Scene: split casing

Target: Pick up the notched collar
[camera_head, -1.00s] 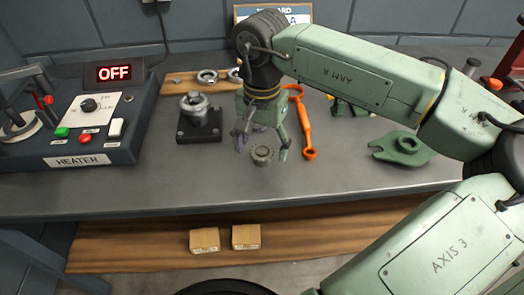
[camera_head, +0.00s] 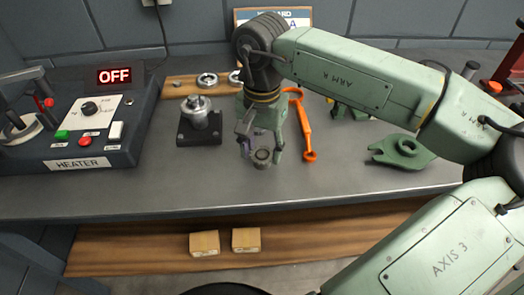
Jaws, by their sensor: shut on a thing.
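The notched collar (camera_head: 262,158) is a small dark grey ring near the middle of the bench. My gripper (camera_head: 261,152) points down with its fingers on either side of the collar, shut on it. The fingers hide part of its sides. I cannot tell whether it touches the bench top or is just above it.
A black block with a metal post (camera_head: 198,118) stands left of my gripper. An orange wrench (camera_head: 306,128) lies close on the right, with a green flanged part (camera_head: 405,150) beyond it. The heater (camera_head: 80,130), reading OFF, is at left. The front bench top (camera_head: 230,185) is clear.

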